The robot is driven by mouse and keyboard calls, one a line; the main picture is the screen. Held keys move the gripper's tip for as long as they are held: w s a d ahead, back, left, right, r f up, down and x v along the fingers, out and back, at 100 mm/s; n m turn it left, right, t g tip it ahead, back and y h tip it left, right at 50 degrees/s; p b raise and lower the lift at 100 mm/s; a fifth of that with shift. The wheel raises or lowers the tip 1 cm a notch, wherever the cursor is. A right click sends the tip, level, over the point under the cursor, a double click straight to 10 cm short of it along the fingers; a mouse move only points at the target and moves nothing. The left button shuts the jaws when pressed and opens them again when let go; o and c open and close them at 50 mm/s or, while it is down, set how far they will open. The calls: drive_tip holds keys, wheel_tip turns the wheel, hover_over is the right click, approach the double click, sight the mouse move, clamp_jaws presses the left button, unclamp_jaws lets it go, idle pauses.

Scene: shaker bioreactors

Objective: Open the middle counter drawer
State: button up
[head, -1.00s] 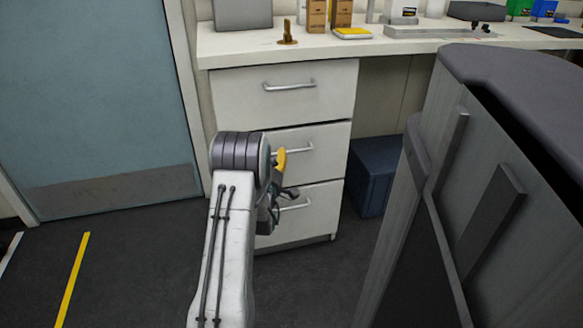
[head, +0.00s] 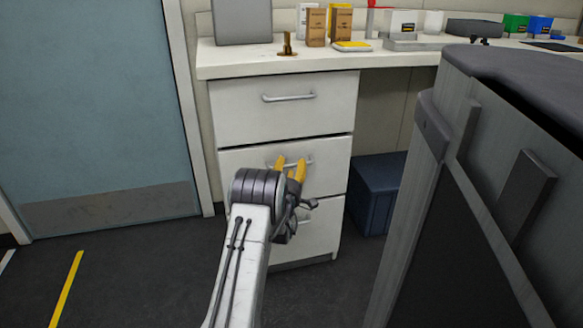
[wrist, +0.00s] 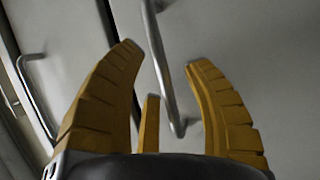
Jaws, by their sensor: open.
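The middle drawer (head: 330,168) of the white counter unit is closed, between the top drawer (head: 235,110) and the bottom drawer (head: 325,225). Its metal bar handle (head: 309,163) is partly hidden behind my gripper (head: 290,161) in the head view. My gripper is open, with yellow fingers pointing at the middle drawer. In the wrist view the bar handle (wrist: 158,65) runs between the two fingers of my gripper (wrist: 160,55). I cannot tell whether the fingers touch it. Another handle (wrist: 35,88) shows at the left in the wrist view.
The countertop (head: 225,62) holds boxes (head: 328,27), a brass piece and several small items. A blue bin (head: 374,195) stands under the counter, right of the drawers. A large grey cabinet-like body (head: 470,180) fills the right. Dark floor (head: 130,270) is clear at left.

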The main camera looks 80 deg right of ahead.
drive_tip(key=shift+d+r, duration=0.1)
drive_tip(key=shift+d, duration=0.3)
drive_tip(key=shift+c, duration=0.3)
clamp_jaws()
